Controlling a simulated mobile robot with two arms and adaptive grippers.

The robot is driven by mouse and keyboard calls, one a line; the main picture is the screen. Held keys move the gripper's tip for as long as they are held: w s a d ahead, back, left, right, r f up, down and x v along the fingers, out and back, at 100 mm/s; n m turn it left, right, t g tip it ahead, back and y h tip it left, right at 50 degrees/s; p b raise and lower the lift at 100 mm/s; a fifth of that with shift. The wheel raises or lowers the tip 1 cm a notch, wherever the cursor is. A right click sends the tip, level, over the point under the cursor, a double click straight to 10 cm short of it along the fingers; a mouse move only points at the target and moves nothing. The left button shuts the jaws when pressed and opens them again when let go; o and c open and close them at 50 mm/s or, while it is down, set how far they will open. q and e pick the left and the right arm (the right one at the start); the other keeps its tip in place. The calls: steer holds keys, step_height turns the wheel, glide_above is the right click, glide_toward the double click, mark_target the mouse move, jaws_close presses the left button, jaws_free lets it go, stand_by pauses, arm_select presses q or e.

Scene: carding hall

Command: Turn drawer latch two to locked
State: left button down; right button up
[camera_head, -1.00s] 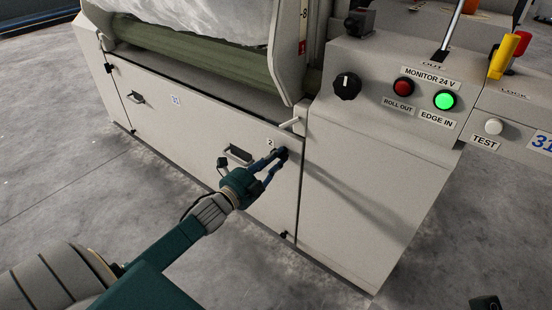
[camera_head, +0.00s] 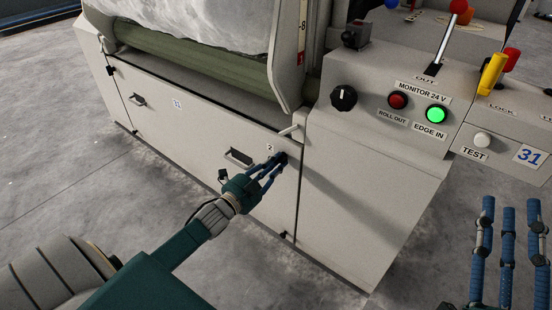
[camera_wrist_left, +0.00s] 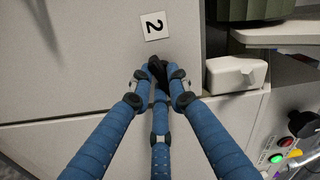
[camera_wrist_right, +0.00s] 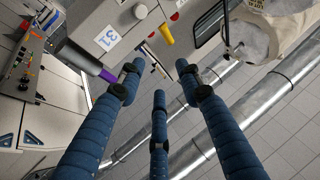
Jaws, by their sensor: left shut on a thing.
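The drawer front (camera_head: 205,140) carries a small label "2" (camera_head: 270,148), also seen in the left wrist view (camera_wrist_left: 154,26). My left gripper (camera_head: 280,161) is shut on the dark drawer latch two just below this label. In the left wrist view a bit of the black latch (camera_wrist_left: 156,66) shows between the three blue fingertips (camera_wrist_left: 159,88); most of it is hidden, so its angle cannot be told. My right gripper (camera_head: 508,225) is open and empty at the lower right, in front of the machine; its spread fingers show in the right wrist view (camera_wrist_right: 160,85).
A control panel with a black knob (camera_head: 343,97), red button (camera_head: 398,101), green lit button (camera_head: 436,114) and white TEST button (camera_head: 482,140) stands to the right. A white lever (camera_head: 289,129) juts out just above the latch. The floor (camera_head: 60,190) in front is clear.

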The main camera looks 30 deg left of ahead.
step_height(320, 180, down, 20)
steer(key=s+d+g+h+p, duration=0.1)
steer(key=d+g+h+p, duration=0.25)
steer(key=g, duration=0.65)
arm_select(q)
steer(key=shift+d+r+n+p, duration=0.1)
steer(key=shift+n+p, duration=0.95)
steer(key=shift+n, duration=2.4)
steer(key=shift+d+r+n+p, duration=0.1)
steer(key=shift+n+p, duration=0.95)
steer(key=shift+n, duration=2.4)
arm_select(e)
steer(key=s+d+f+g+h, duration=0.1)
steer(key=s+f+g, duration=0.3)
steer(key=s, duration=0.4)
steer(key=s+d+f+m+g+h, duration=0.1)
steer(key=s+d+f+g, duration=0.3)
steer(key=s, duration=0.4)
steer(key=shift+s+f+g, duration=0.4)
steer(key=shift+f+g, duration=0.1)
steer(key=shift+f, duration=0.3)
arm_select(q)
steer(key=shift+f, duration=0.1)
steer(key=c, duration=1.7)
jaws_free()
steer(key=shift+o, duration=0.2)
steer(key=shift+s, duration=0.1)
arm_select(e)
steer(key=shift+r, duration=0.1)
